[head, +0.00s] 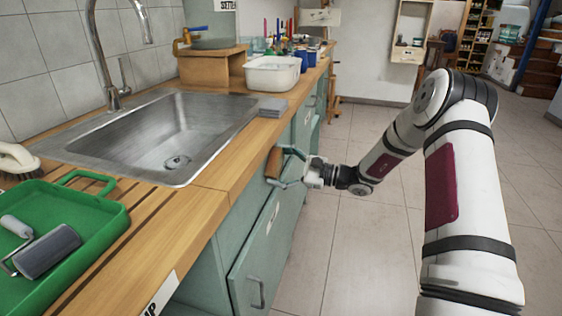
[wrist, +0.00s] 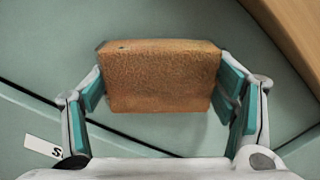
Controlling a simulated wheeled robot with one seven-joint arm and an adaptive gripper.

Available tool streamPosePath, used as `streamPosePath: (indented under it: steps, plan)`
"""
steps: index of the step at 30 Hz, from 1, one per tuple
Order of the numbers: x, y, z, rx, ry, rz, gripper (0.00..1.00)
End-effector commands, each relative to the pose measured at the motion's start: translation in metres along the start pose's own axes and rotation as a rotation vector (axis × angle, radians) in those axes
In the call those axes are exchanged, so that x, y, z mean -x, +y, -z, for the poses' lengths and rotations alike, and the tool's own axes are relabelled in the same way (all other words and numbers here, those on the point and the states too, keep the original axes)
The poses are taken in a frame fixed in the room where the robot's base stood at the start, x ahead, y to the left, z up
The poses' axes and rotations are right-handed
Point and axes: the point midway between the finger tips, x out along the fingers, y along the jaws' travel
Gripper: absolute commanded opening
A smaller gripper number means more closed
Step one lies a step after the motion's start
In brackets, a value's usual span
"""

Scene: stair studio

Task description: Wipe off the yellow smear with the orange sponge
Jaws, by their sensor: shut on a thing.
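The orange sponge (head: 272,163) is a brownish-orange block, held beside the green cabinet front just below the counter edge. My gripper (head: 284,166) is shut on it from both sides. In the wrist view the sponge (wrist: 160,76) sits between the two teal-padded fingers of my gripper (wrist: 162,88), with the green cabinet face behind it. I cannot tell whether the sponge touches that face. I see no yellow smear in either view; the sponge and gripper hide part of the cabinet front.
A cabinet door handle (head: 257,292) sticks out low. The tiled floor (head: 360,250) beside the cabinets is clear.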

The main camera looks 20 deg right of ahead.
Motion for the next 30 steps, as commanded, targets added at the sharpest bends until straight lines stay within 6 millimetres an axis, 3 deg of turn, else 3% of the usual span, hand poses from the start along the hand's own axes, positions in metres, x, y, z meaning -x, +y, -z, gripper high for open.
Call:
streamPosePath:
  steps: [30]
  plan:
    - [0.003, 0.040, -0.029, 0.000, -0.002, -0.001, 0.48]
